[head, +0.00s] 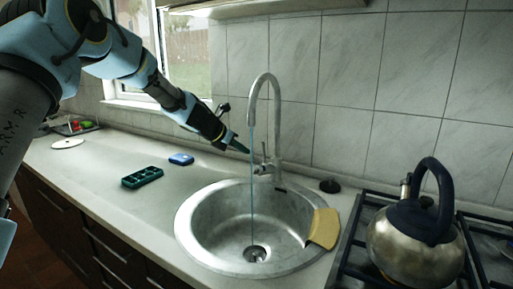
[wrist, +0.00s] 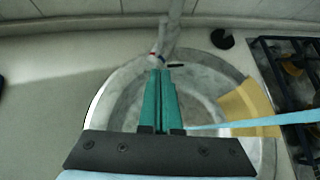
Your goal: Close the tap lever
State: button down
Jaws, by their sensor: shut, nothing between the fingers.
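The grey tap (head: 275,110) stands behind the round sink, its tall spout arching over the basin. A thin bluish stream of water (head: 252,190) runs from the spout to the drain. The small tap lever (head: 263,152) is low on the tap's left side; in the wrist view the tap base (wrist: 158,52) lies just past my fingertips. My gripper (head: 244,149) is shut and empty, its green fingers pressed together. The fingertips (wrist: 162,72) are close to the lever on its left; I cannot tell whether they touch it.
The sink (head: 188,235) has a yellow cloth (head: 324,228) over its right rim. A kettle (head: 405,240) stands on the stove at right. A dark green tray (head: 142,177) and a blue box (head: 181,159) lie on the counter left. A black stopper (head: 330,186) is right of the tap.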

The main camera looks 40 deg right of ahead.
aim_at(264, 154)
jog(key=shift+w+d+f+p, duration=0.1)
jog(key=shift+d+f+p, duration=0.35)
jog(key=shift+d, duration=0.7)
jog(key=shift+w+d+f+p, duration=0.1)
jog(key=shift+d+f+p, duration=0.1)
jog(key=shift+d+p, duration=0.75)
jog(key=shift+d+f+p, duration=0.3)
jog(key=shift+d+f, duration=0.05)
jog(key=shift+d, duration=1.05)
jog(key=shift+r, duration=0.1)
